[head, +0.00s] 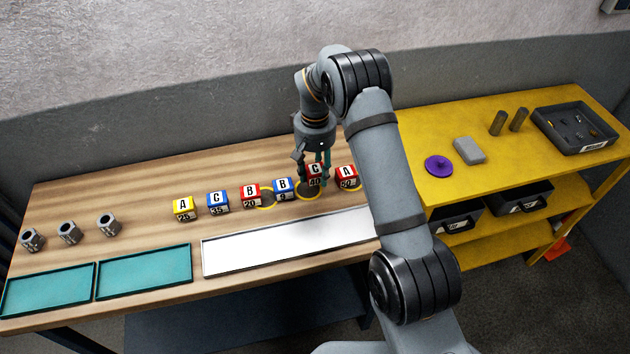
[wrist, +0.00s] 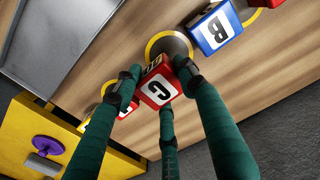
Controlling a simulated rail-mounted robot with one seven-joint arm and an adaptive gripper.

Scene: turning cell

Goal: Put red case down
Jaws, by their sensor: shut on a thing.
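The red case (head: 314,172) with a white C top and a number 40 face is in my gripper (head: 318,160), between the blue B case (head: 283,188) and the red A case (head: 346,176). In the wrist view the red case (wrist: 159,88) sits among the teal fingers of my gripper (wrist: 156,76), which are shut on it. A dark round spot with a yellow rim (wrist: 168,44) lies under and beside the case. I cannot tell whether the case touches the table or hangs just above it.
A red B case (head: 250,195), a blue C case (head: 218,203) and a yellow A case (head: 184,208) stand further left in the row. A white tray (head: 207,258) lies in front. A yellow shelf unit (head: 420,170) stands at the right.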

